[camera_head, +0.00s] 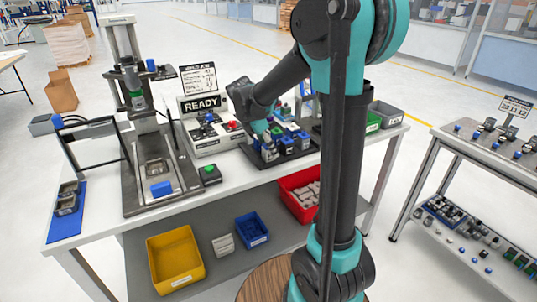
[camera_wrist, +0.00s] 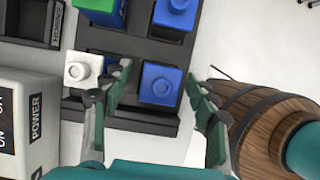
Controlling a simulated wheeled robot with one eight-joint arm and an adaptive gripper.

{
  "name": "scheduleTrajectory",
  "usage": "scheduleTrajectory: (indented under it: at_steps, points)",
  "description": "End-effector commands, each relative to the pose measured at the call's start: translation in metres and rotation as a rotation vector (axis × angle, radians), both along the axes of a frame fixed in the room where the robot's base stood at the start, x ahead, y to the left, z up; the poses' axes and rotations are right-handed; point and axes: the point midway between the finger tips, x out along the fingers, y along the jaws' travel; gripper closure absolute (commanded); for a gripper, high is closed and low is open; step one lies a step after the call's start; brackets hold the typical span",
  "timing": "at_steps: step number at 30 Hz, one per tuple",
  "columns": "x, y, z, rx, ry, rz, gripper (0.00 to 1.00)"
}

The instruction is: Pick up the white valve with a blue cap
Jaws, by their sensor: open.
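A dark tray (camera_head: 257,158) on the white workbench holds several capped valves. In the wrist view, a blue cap (camera_wrist: 160,85) lies between the spread fingers of my gripper (camera_wrist: 161,92), seen from above. The valve body under this cap is hidden, so I cannot tell its colour. My gripper is open and over the tray in the head view; contact cannot be told.
A control box with a READY sign (camera_head: 203,103) stands left of the tray. A press stand (camera_head: 150,140) is farther left. A wooden barrel-like object (camera_wrist: 265,120) shows at right in the wrist view.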

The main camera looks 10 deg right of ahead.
Motion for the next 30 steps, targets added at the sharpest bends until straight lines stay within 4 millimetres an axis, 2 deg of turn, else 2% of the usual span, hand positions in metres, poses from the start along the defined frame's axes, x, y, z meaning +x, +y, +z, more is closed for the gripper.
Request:
scheduleTrajectory:
  at_steps: [3, 16, 25, 30]
  points:
    - [0.000, 0.000, 0.000, 0.000, 0.000, 0.000, 0.43]
    - [0.000, 0.000, 0.001, 0.000, 0.000, 0.000, 0.96]
    - [0.000, 0.000, 0.002, 0.000, 0.000, 0.000, 0.96]
    - [0.000, 0.000, 0.012, 0.000, 0.000, 0.000, 0.96]
